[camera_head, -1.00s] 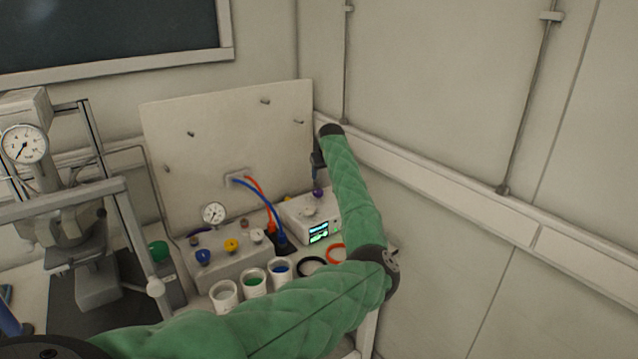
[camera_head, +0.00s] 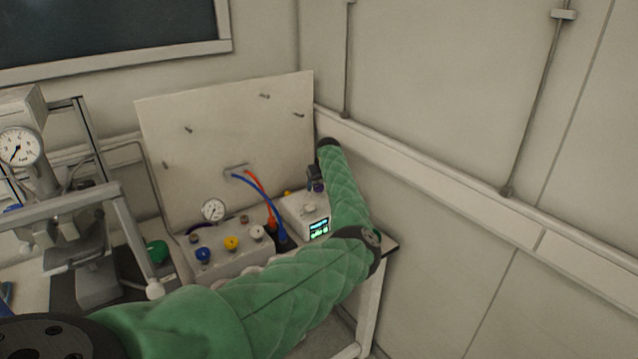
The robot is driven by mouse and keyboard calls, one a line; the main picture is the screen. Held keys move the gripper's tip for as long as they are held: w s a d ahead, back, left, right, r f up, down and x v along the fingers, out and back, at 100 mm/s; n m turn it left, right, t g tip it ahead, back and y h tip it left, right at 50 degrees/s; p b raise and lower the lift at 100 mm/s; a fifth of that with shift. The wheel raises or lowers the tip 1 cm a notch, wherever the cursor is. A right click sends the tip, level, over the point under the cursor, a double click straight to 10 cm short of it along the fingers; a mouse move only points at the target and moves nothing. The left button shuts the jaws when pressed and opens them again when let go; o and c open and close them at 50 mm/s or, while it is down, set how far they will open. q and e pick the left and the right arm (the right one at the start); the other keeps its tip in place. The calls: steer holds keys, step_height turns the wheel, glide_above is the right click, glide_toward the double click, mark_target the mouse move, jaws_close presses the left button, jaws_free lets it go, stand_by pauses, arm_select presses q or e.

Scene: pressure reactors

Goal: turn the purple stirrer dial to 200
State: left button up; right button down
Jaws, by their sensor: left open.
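The purple stirrer dial (camera_head: 318,187) is a small knob on top of the white stirrer box (camera_head: 292,211), at the back right of the bench. The box has a lit display (camera_head: 319,228) on its front. My left arm, in a green quilted sleeve, reaches across from the lower left and bends up behind the box's right side. My left gripper (camera_head: 316,182) is open and points down at the dial, with its fingers right above or around it; contact is too small to tell. My right gripper is not in view.
A grey control box (camera_head: 225,262) with blue, yellow and white knobs and a gauge (camera_head: 213,210) stands left of the stirrer box. Blue and red hoses (camera_head: 266,200) run to the back panel (camera_head: 220,140). A wall closes the right side.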

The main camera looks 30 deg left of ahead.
arm_select(q)
steer(key=shift+f, duration=0.2)
steer(key=shift+c, duration=0.4)
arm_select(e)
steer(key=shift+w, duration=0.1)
arm_select(q)
steer(key=shift+r, duration=0.1)
steer(key=c, duration=0.9)
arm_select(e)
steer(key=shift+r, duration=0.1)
